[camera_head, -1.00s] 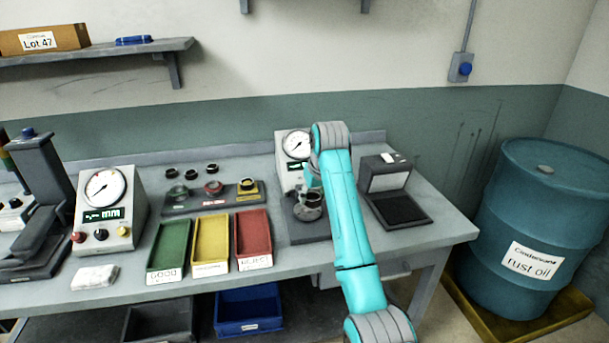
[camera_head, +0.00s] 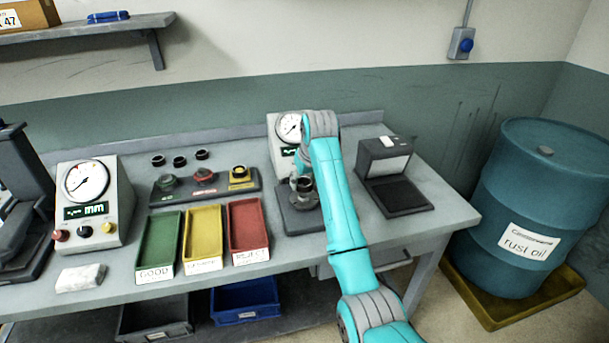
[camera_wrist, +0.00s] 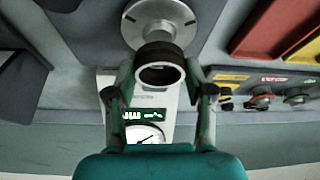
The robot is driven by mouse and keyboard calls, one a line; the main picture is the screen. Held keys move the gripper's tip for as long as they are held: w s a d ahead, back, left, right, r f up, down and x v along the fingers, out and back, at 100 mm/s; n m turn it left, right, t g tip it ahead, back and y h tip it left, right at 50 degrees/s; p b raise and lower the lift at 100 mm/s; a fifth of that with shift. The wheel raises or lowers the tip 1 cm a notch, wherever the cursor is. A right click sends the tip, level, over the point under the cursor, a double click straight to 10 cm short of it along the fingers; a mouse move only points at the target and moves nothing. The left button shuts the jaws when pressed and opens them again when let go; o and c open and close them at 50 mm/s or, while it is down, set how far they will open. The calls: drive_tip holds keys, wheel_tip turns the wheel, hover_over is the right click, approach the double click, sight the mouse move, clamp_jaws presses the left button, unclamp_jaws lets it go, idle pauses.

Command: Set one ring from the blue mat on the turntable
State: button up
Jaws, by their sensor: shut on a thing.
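My gripper (camera_wrist: 160,92) is shut on a dark ring (camera_wrist: 160,75) with a pale inner wall, its fingers on either side of it. The round metal turntable (camera_wrist: 148,20) is right behind the ring in the wrist view, and a small post on it meets the ring's outline. I cannot tell whether ring and turntable touch. In the head view the turntable stands on a dark base (camera_head: 293,220) and my arm partly hides the gripper. Several dark rings (camera_head: 180,162) lie at the back of the bench. I see no blue mat.
A dial gauge (camera_head: 290,127) stands behind the turntable. Left of it are a block with coloured ring holders (camera_head: 204,187) and green, yellow and red trays (camera_head: 248,230). A dark device (camera_head: 397,190) is to the right.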

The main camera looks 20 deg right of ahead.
sight(305, 195)
drive_tip(key=shift+f, duration=1.55)
drive_tip(key=o, duration=1.3)
drive_tip(key=shift+v, duration=3.75)
